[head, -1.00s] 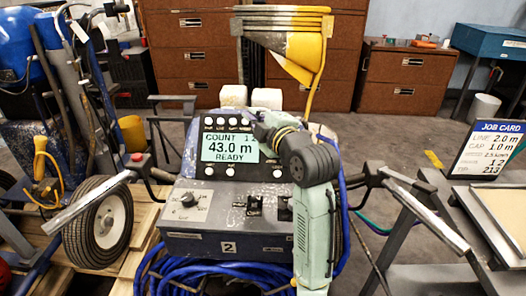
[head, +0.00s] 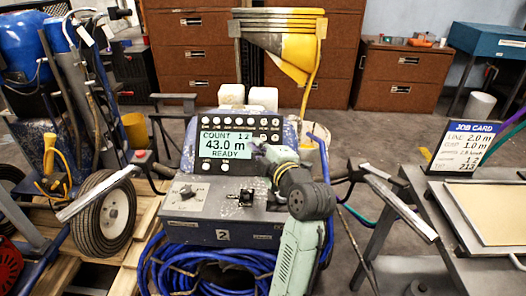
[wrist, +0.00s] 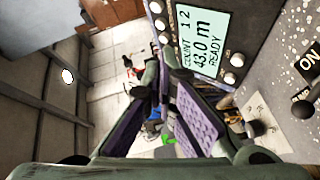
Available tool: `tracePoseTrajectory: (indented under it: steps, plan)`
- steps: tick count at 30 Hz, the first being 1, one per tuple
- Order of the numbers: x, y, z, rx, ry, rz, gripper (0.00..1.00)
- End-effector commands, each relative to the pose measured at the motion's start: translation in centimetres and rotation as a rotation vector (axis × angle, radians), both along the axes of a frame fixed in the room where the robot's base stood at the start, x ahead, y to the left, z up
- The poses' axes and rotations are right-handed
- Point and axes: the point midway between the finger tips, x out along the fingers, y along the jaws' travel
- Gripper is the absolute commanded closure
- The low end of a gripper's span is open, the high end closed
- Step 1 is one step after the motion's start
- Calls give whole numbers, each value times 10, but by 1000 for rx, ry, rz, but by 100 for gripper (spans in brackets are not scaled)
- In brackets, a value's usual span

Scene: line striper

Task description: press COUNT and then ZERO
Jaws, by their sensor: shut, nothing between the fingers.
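The control panel (head: 262,131) has a lit screen (head: 226,144) reading COUNT 12, 43.0 m, READY. It also shows sideways in the wrist view (wrist: 203,42). A row of white round buttons (head: 238,121) runs above the screen, and two more (head: 205,166) show below it. The button labels are too small to read, so I cannot tell which are COUNT and ZERO. My gripper (head: 258,150) is at the screen's lower right, partly covering the panel there. In the wrist view its purple-padded fingers (wrist: 160,75) come together, empty. Contact with the panel is not visible.
A selector knob (head: 187,192) and switches (head: 246,197) sit on the deck below the panel. Handlebars stick out on both sides. A job card (head: 468,148) stands on the right bench. Blue hose (head: 200,268) is coiled below. A yellow hopper (head: 290,50) is behind.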

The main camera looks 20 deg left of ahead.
Motion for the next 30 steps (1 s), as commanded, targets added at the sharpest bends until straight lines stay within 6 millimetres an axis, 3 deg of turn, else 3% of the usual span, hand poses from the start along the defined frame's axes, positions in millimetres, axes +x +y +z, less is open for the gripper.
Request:
tracePoseTrajectory:
  steps: [18, 30]
  plan:
    - [50, 14, -55, 1, 1, 0, 100]
    - [59, 17, -61, 1, 1, 0, 100]
